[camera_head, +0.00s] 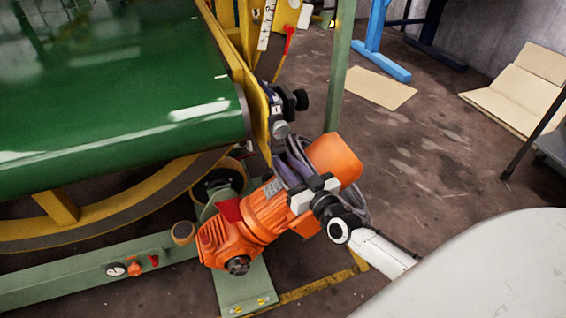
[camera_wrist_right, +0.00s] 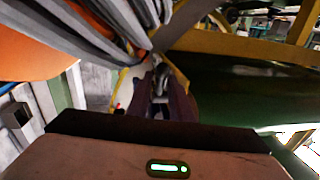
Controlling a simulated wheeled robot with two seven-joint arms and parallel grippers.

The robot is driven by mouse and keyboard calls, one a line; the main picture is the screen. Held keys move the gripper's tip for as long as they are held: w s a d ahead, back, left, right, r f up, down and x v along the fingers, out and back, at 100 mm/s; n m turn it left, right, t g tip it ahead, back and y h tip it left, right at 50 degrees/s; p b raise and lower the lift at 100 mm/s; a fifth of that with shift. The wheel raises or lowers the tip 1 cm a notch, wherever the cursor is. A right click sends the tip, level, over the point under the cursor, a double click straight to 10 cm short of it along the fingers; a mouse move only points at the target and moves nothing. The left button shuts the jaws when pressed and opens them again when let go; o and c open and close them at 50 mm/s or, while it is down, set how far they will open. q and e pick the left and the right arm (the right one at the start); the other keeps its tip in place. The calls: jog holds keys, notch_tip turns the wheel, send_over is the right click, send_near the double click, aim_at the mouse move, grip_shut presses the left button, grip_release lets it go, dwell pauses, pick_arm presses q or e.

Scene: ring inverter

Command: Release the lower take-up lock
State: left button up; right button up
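My right gripper (camera_head: 285,160) reaches up behind the orange gearmotor, towards the yellow frame at the end of the green belt. Cables and the motor partly cover its fingers. In the right wrist view its two purplish fingers (camera_wrist_right: 160,82) stand apart, with a dark metallic part visible between or beyond them; contact cannot be made out. A dark blue and black fitting with knobs (camera_head: 284,103) sits on the yellow frame just above the gripper. A red handle (camera_head: 289,33) hangs higher, beside a white scale (camera_head: 266,25). I cannot tell which part is the lower take-up lock. My left gripper is not in view.
The orange gearmotor (camera_head: 265,208) and grey cables (camera_head: 298,160) crowd the right gripper. The cables also cross the right wrist view (camera_wrist_right: 85,32). A green post (camera_head: 341,65) stands behind. The green belt (camera_head: 110,95) lies left. Open floor lies right, with cardboard (camera_head: 378,88).

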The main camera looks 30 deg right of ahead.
jog(key=shift+w, duration=1)
jog(key=shift+c, duration=0.4)
